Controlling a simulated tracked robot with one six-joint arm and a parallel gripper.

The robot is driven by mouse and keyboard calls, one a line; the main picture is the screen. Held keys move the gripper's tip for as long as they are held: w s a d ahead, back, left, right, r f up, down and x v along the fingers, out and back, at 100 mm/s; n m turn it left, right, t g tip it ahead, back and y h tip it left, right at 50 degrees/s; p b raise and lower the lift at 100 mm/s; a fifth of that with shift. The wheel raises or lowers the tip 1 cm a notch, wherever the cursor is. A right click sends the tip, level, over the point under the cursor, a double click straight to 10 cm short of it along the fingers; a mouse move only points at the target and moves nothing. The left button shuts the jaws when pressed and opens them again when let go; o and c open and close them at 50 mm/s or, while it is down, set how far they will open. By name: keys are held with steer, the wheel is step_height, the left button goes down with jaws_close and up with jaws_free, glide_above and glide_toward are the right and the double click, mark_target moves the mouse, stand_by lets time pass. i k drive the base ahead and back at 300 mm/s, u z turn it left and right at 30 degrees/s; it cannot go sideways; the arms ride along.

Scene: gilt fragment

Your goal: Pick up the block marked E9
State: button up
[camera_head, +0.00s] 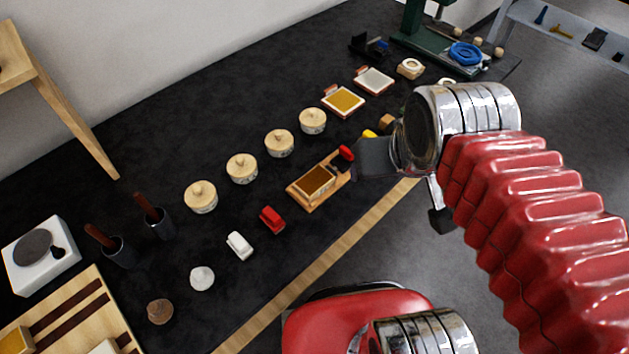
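No marking E9 is readable on any block in the head camera view. A small ochre block (387,121) sits on the black table, just behind my gripper. A yellow piece (370,133) shows beside it, partly hidden by my gripper. My gripper (380,158) is over the table's right part, at the end of my red arm. Its dark front part is beside a small red piece (346,153); I cannot tell if they touch. The fingers are not clear enough to show whether it is open or shut.
A wooden tray with brown filling (315,181) lies just left of my gripper. Several lidded round pots (242,168) stand in a row behind. A red piece (272,219) and a white one (239,245) lie in front. The wood-edged table front (318,262) runs diagonally.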

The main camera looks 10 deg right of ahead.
mark_target(317, 180)
steer(key=u, duration=0.2)
steer(key=k, duration=0.55)
steer(key=u, duration=0.55)
steer(key=k, duration=0.75)
steer(key=u, duration=0.65)
steer(key=i, duration=0.9)
steer(key=z, duration=0.25)
